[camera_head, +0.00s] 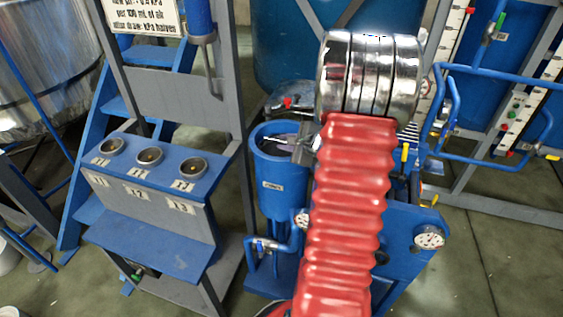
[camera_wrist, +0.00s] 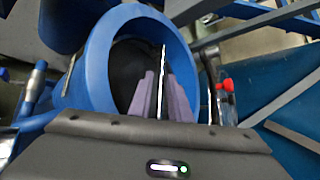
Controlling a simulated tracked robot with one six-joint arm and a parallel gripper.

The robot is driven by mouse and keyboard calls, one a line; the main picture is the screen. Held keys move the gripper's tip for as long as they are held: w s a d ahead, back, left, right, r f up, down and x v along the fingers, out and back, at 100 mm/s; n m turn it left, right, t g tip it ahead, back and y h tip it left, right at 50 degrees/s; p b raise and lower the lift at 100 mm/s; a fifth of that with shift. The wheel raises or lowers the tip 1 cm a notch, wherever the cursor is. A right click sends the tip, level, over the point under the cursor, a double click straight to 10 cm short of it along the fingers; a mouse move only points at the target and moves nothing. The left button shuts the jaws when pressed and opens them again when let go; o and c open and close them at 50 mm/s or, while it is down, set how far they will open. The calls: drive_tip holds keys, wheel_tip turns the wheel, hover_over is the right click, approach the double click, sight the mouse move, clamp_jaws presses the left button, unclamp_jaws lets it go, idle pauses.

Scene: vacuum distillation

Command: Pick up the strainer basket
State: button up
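The blue cylindrical vessel (camera_head: 283,187) stands left of my red arm in the head view, its top open. Its thick blue rim (camera_wrist: 98,57) fills the middle of the wrist view. The inside is dark, and the basket's body cannot be made out clearly there. A thin bright metal strip (camera_wrist: 162,68), seemingly the strainer basket's handle, rises between the two purple pads of my gripper (camera_wrist: 162,90). The gripper reaches over the vessel mouth. Whether the pads press on the strip is unclear. In the head view the gripper (camera_head: 300,143) is small and partly hidden by my arm.
A lid with a red knob (camera_head: 287,102) stands raised behind the vessel. A blue stand with several round sockets (camera_head: 150,157) is at the left, its lower shelf (camera_head: 150,243) bare. Blue pipes (camera_head: 268,245) and gauges (camera_head: 429,237) crowd the vessel's front and right.

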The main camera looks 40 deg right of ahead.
drive_tip(key=shift+c, duration=0.3)
clamp_jaws()
drive_tip(key=shift+f, duration=0.1)
idle(1.0)
